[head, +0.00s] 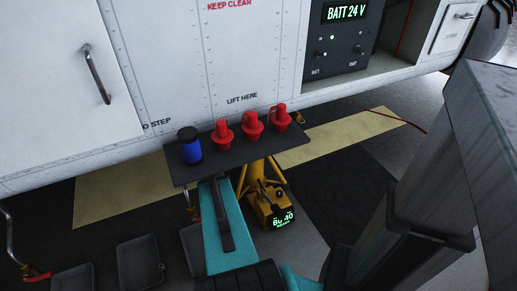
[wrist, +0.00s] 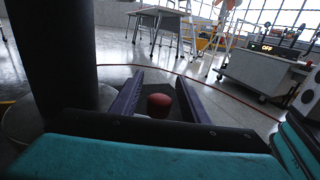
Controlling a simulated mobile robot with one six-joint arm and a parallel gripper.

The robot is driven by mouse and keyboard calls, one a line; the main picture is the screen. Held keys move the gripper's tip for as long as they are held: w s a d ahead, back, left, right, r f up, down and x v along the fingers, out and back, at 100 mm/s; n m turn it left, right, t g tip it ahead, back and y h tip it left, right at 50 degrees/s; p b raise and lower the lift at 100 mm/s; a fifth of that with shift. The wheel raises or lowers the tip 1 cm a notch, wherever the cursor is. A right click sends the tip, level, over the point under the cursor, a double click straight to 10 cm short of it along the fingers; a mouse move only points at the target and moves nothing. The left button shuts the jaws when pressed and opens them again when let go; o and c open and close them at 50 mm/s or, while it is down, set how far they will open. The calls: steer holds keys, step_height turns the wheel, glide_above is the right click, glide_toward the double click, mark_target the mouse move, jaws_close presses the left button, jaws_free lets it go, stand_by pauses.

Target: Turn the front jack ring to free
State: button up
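A yellow jack (head: 267,200) stands on the floor under the white helicopter's belly, below the words LIFT HERE, in the head view. It has splayed legs and a lit green display (head: 283,219) that is hard to read. The tray in front hides its upper part, and I cannot make out its ring. I cannot tell if this is the front jack. My gripper (wrist: 157,92) is open in the wrist view, fingers apart and pointing over the floor away from the helicopter. A dark red round knob (wrist: 159,104) shows between the fingers, apparently not gripped. No jack shows there.
My dark tray (head: 238,151) carries a blue cylinder (head: 190,147) and three red plugs (head: 253,122). The fuselage (head: 190,60) fills the head view's top, with a BATT 24 V panel (head: 345,40). The wrist view shows a table (wrist: 160,17), a cart (wrist: 262,72) and open floor.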

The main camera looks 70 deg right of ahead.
stand_by(0.3)
steer(key=p+v, duration=0.1)
steer(key=v, duration=0.6)
steer(key=shift+w, duration=0.25)
steer(key=shift+a, duration=0.15)
stand_by(0.4)
